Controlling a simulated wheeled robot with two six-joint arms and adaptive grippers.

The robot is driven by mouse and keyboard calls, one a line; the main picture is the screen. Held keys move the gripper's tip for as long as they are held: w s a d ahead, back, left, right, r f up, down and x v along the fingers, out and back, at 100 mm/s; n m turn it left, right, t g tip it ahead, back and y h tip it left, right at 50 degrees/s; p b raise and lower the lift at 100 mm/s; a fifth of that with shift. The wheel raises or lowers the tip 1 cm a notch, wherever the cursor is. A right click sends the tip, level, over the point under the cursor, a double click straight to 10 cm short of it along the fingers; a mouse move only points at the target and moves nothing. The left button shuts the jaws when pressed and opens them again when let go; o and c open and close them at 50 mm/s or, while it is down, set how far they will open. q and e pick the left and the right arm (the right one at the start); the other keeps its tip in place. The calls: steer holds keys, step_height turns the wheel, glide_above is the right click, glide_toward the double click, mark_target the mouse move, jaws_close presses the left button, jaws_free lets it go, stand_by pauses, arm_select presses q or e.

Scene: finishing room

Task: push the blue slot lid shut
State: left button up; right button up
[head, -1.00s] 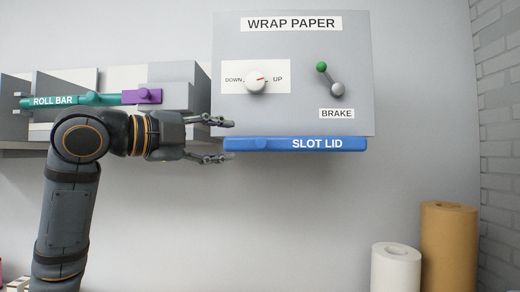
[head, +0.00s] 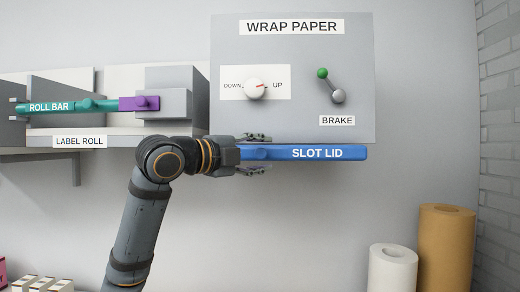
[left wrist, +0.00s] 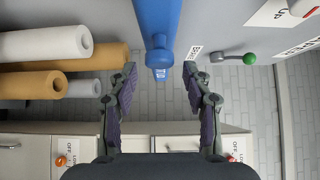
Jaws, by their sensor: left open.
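The blue slot lid (head: 330,153) is a long bar along the lower edge of the grey wrap paper panel (head: 300,60). My left gripper (head: 264,154) is open at the lid's left end, one finger above it and one below. The left wrist view shows the lid (left wrist: 157,22) end-on, its rounded knob between the two fingertips (left wrist: 160,70), with visible gaps on both sides. The gripper hides part of the lid's left end in the head view. My right gripper is in neither view.
The panel carries a white dial (head: 256,89) and a green-tipped brake lever (head: 330,85). The teal roll bar (head: 60,107) with a purple block (head: 139,103) is at left above a shelf. White (head: 393,268) and brown (head: 446,248) rolls stand lower right. The wall below the lid is clear.

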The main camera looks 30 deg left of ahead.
arm_select(q)
steer(key=shift+c, duration=0.2)
jaws_close()
